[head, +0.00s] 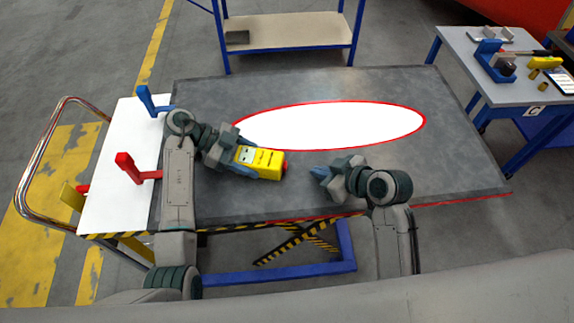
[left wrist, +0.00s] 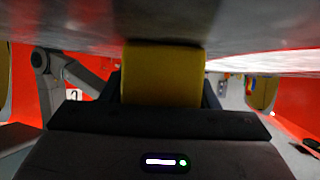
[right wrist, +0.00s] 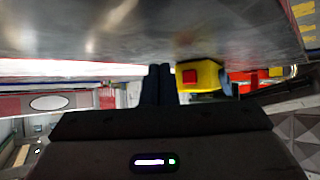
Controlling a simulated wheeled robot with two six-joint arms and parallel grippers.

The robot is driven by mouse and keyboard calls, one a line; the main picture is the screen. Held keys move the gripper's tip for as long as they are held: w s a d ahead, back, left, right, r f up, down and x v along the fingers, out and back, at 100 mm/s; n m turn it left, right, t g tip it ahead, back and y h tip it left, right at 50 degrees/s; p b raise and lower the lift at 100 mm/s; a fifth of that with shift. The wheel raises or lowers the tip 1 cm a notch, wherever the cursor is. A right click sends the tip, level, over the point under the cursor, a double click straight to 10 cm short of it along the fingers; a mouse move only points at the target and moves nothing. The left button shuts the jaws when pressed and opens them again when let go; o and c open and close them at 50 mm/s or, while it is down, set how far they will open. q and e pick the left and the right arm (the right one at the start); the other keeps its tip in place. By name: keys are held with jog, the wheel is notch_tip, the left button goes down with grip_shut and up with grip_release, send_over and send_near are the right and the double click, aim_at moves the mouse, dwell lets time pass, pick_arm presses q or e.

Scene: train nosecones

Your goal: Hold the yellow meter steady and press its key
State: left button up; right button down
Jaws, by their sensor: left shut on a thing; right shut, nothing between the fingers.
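The yellow meter (head: 267,164) lies on the grey table top, left of its middle, with its small screen toward the left. A red key (head: 285,164) is on its right end; the key also shows in the right wrist view (right wrist: 190,76) on the yellow meter (right wrist: 208,70). My left gripper (head: 246,161) is shut on the left part of the meter; in the left wrist view the yellow body (left wrist: 163,75) sits between the fingers. My right gripper (head: 320,173) is shut and empty, a short gap to the right of the key, its fingers pointing toward the meter.
A white oval with a red rim (head: 335,125) lies on the table (head: 450,150) behind the meter. A white panel (head: 120,190) with a blue bracket (head: 150,100) and a red bracket (head: 135,168) is at the left. A side table (head: 470,50) with tools stands at the back right.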

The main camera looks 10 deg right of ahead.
aim_at(299, 177)
jog(key=shift+w+a, duration=0.2)
jog(key=shift+a, duration=0.5)
jog(key=shift+w+a, duration=0.25)
jog(key=shift+a, duration=0.4)
jog(key=shift+w+a, duration=0.2)
jog(key=shift+a, duration=0.5)
jog(key=shift+a, duration=0.15)
dwell(0.4)
jog(key=shift+w+a, duration=0.15)
jog(key=shift+a, duration=0.15)
jog(key=shift+w+a+r, duration=0.2)
jog(key=shift+w+a, duration=0.1)
jog(key=shift+a, duration=0.4)
dwell(1.2)
jog(key=shift+r, duration=0.1)
jog(key=shift+s+d+r, duration=0.25)
jog(key=shift+r, duration=0.2)
jog(key=shift+s+d+f, duration=0.1)
jog(key=shift+s+d, duration=0.2)
jog(key=shift+d, duration=0.55)
jog(key=shift+s+d+f, duration=0.1)
jog(key=shift+s+d, duration=0.15)
jog(key=shift+d, duration=0.55)
jog(key=shift+s+d, duration=0.3)
jog(key=shift+d, duration=0.55)
